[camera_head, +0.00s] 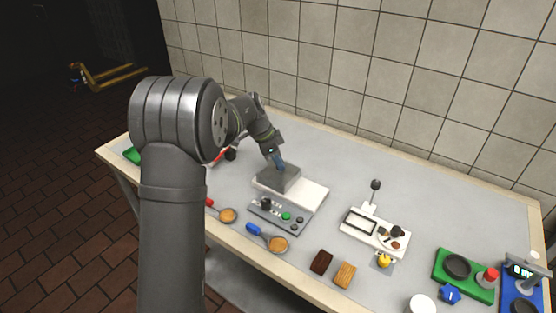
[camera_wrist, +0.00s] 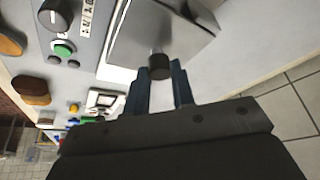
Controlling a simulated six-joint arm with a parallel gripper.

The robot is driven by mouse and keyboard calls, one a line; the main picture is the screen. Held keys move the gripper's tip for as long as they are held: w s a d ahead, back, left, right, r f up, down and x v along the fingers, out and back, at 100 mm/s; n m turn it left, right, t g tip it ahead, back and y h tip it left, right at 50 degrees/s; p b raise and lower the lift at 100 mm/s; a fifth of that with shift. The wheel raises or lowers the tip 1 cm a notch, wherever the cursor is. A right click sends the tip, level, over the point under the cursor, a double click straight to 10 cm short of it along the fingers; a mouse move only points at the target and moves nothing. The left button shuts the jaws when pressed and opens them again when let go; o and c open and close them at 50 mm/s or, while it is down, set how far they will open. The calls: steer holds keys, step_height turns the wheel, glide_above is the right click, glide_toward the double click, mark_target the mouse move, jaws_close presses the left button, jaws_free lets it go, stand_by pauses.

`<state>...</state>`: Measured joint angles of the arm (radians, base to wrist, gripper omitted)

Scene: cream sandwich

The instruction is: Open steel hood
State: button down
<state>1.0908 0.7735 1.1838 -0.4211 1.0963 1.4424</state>
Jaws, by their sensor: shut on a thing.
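The steel hood (camera_head: 278,179) is a grey, box-like cover with sloped sides over the left part of a white plate (camera_head: 312,193). In the wrist view the hood (camera_wrist: 190,30) fills the upper middle, with a short dark knob (camera_wrist: 160,66) on it. My gripper (camera_head: 277,161) is above the hood and points down at its top. In the wrist view the blue fingers of my gripper (camera_wrist: 160,82) are on either side of the knob, shut on it. I cannot tell whether the hood rests on the plate or is slightly raised.
A control panel (camera_head: 279,215) with a dark knob and a green button is in front of the hood. Pans with orange contents (camera_head: 278,244) lie near the front edge. A white tray (camera_head: 372,247) and a green board (camera_head: 470,290) stand to the right. Tiled wall behind.

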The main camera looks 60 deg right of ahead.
steer(key=s, duration=0.9)
steer(key=c, duration=1.2)
jaws_free()
steer(key=shift+r, duration=0.1)
steer(key=v, duration=1.7)
steer(key=shift+r, duration=0.15)
